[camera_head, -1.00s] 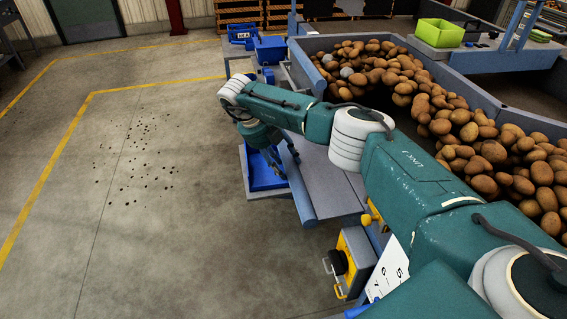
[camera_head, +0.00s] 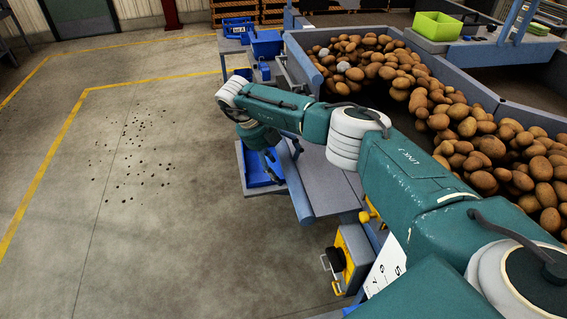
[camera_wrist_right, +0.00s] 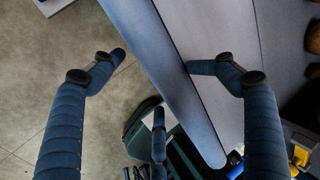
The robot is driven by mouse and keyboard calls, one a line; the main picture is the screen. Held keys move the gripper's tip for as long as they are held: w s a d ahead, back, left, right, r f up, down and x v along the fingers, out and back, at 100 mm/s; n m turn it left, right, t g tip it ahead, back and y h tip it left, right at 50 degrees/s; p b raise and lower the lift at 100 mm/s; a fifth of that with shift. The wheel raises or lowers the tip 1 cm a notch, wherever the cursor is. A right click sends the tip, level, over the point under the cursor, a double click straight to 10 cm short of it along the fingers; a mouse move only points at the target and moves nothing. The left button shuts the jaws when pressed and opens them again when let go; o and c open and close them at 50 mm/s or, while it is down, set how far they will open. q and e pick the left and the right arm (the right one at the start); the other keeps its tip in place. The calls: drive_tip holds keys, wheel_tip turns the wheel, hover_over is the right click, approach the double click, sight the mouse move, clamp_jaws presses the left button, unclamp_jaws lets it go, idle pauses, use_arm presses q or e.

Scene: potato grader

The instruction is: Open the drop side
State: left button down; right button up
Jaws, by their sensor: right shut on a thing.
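The drop side (camera_head: 328,190) is a flat grey panel with a rounded blue-grey edge, jutting out from the near left side of the potato bin (camera_head: 470,88) in the head view. My right gripper (camera_head: 284,160) is at the panel's outer edge, with its fingers pointing down and partly hidden by the wrist. The exact finger contact is hard to see. My left gripper is not in view.
Brown potatoes (camera_head: 455,115) fill the bin. A blue tray (camera_head: 256,172) sits low beside the panel. A yellow and grey box with a black knob (camera_head: 338,258) stands below it. A green crate (camera_head: 438,26) is at the back right. The floor at left is open.

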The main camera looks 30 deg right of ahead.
drive_tip(key=v, duration=1.2)
drive_tip(key=shift+w, duration=0.1)
